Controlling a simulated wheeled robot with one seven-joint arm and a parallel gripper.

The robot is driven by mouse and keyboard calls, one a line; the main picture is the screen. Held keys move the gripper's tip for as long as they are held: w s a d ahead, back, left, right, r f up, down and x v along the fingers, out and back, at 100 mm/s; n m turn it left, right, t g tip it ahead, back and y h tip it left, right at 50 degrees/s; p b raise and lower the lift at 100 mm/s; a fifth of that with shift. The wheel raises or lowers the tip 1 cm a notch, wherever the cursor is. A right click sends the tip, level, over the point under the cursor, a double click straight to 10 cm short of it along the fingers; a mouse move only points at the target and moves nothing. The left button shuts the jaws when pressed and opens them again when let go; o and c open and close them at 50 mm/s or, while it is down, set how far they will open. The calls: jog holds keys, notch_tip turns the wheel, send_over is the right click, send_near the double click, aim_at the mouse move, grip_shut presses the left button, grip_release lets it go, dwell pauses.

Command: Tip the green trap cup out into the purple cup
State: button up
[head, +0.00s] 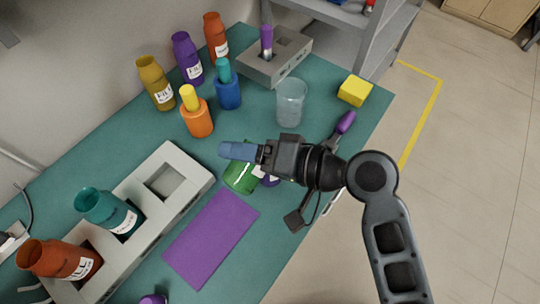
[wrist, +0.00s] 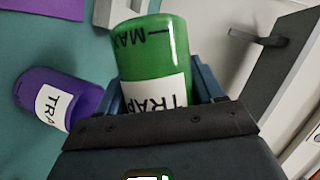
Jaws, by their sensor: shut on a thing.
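The green trap cup (wrist: 158,52) is between the fingers of my gripper (wrist: 165,85) in the wrist view, with a white TRAP label and a MAX mark. My gripper is shut on it. In the head view, my gripper (head: 240,151) partly covers the green cup (head: 238,178), and its exact tilt is hard to tell. The purple cup (wrist: 45,92), with a white label, is to the left of the green cup in the wrist view. In the head view, the purple cup (head: 270,181) is mostly hidden beneath my gripper. The contents of both cups are not visible.
A purple mat (head: 212,238) lies in front. A grey rack (head: 190,160) holds a teal bottle (head: 110,212) and a red-orange bottle (head: 60,260). A clear beaker (head: 291,102), a yellow block (head: 355,91) and several coloured bottles stand behind. The table's right edge is close.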

jog(key=shift+f+m+y+b, duration=0.3)
jog(key=shift+f+m+b, duration=0.1)
jog(key=shift+m, duration=0.1)
dwell(0.3)
jog(key=shift+w+d+r+m+g+y+p, duration=0.3)
jog(key=shift+w+d+m+y+p, duration=0.1)
jog(key=shift+w+m+p, duration=0.15)
dwell(0.6)
jog(key=shift+w+d+r+m+y+p, duration=0.2)
jog(key=shift+m+y+p, duration=0.25)
jog(key=shift+m, duration=0.45)
jog(key=shift+w+d+r+m+y+p, duration=0.15)
jog(key=shift+r+m+y+p, duration=0.2)
jog(key=shift+m, duration=0.5)
dwell(1.7)
jog(key=shift+w+d+m+y+p, duration=0.15)
jog(key=shift+w+m+y+p, duration=0.15)
jog(key=shift+m, duration=0.45)
jog(key=shift+w+d+m+y+p, duration=0.1)
jog(key=shift+m+y+p, duration=0.1)
jog(key=shift+m+y, duration=0.4)
dwell(1.2)
